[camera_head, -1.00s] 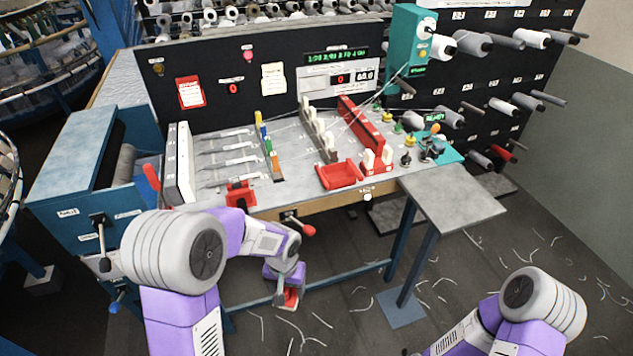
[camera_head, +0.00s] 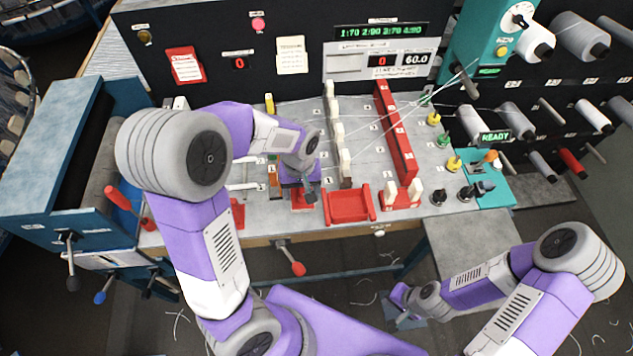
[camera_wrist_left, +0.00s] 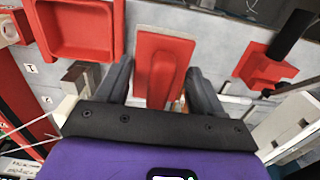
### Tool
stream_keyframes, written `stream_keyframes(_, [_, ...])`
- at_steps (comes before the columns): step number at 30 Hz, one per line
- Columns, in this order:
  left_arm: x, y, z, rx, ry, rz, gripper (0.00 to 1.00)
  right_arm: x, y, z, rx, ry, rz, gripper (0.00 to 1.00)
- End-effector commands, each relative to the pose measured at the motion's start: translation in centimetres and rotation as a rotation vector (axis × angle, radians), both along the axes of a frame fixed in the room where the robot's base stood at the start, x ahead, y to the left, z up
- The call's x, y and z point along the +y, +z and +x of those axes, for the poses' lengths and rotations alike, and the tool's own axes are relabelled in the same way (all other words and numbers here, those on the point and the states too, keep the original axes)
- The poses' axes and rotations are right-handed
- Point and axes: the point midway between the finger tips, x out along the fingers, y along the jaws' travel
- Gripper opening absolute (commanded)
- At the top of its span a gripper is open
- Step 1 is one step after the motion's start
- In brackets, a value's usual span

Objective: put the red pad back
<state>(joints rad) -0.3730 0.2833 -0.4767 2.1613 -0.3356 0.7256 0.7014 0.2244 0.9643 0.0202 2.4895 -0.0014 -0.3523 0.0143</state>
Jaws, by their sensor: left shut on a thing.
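The red pad (camera_head: 303,199) is in my left gripper (camera_head: 307,192), at the near edge of the grey worktop, just left of the red tray (camera_head: 350,206). In the left wrist view the red pad (camera_wrist_left: 163,62) shows between the two dark fingers of my left gripper (camera_wrist_left: 160,88), which is shut on it. Whether the pad touches the worktop I cannot tell. My right gripper (camera_head: 401,302) is low, in front of the bench and beside the side table; its fingers are too small to read.
A red holder (camera_head: 237,212) stands left of the pad. Threads cross the worktop. A red-knobbed lever (camera_head: 297,268) sticks out below the front edge. The side table (camera_head: 462,240) is clear.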

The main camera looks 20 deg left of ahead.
Motion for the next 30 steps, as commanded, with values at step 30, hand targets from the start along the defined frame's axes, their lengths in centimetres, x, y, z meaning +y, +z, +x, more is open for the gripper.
stream_keyframes(30, [0.1, -9.7, -0.2, 0.0, 0.015, -0.001, 0.39, 0.0, -1.5, -0.1, 0.002, 0.0, 0.0, 0.0])
